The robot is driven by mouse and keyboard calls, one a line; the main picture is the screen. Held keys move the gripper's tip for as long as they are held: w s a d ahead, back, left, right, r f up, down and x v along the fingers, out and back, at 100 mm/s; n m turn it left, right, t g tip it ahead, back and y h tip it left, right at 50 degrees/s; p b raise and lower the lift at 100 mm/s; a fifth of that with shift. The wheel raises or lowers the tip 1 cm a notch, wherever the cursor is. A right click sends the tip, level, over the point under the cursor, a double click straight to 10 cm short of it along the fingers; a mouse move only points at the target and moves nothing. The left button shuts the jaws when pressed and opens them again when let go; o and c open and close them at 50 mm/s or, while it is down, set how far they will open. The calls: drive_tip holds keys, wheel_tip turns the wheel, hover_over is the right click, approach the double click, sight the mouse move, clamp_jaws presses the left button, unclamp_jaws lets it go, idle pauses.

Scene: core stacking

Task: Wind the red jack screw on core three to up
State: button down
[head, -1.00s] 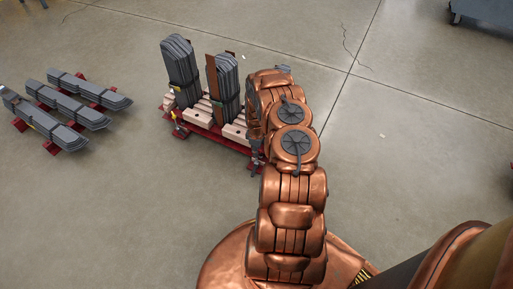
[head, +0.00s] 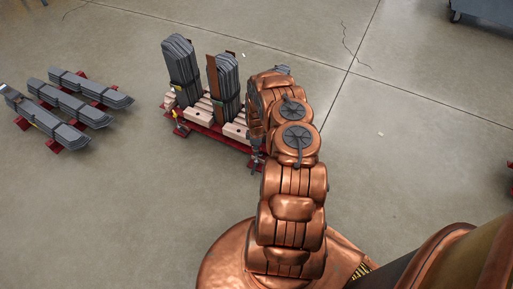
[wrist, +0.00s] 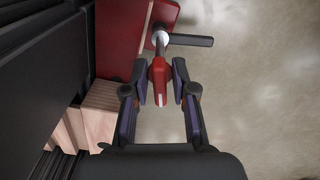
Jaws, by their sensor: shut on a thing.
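In the wrist view my gripper (wrist: 160,88) is shut on a red part of the jack screw (wrist: 160,82), its fingers on either side. Past it the screw shaft runs to a pale collar beside a red plate, and a dark bar (wrist: 192,40) sticks out to the right. In the head view my arm hides the gripper and most of the right end of the red base frame (head: 205,126). Two upright grey core stacks (head: 181,72) stand on this base among pale wooden blocks (head: 236,131). I cannot tell the screw's height.
Several low grey stacks (head: 66,103) lie on red supports on the floor at left. A dark core side and wooden blocks (wrist: 98,110) lie close left of my gripper in the wrist view. The floor (head: 420,130) at right is mostly clear; a grey cart (head: 487,12) stands far right.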

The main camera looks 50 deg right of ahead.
drive_tip(key=shift+r+n+p, duration=0.1)
drive_tip(key=shift+n+p, duration=0.8)
drive_tip(key=shift+p, duration=0.1)
drive_tip(key=shift+s+n+p, duration=0.1)
drive_tip(key=shift+n+p, duration=0.75)
drive_tip(key=shift+n, duration=0.55)
drive_tip(key=n+p, duration=0.2)
drive_tip(key=n, duration=0.1)
drive_tip(key=c, duration=0.9)
unclamp_jaws()
drive_tip(key=shift+o, duration=0.2)
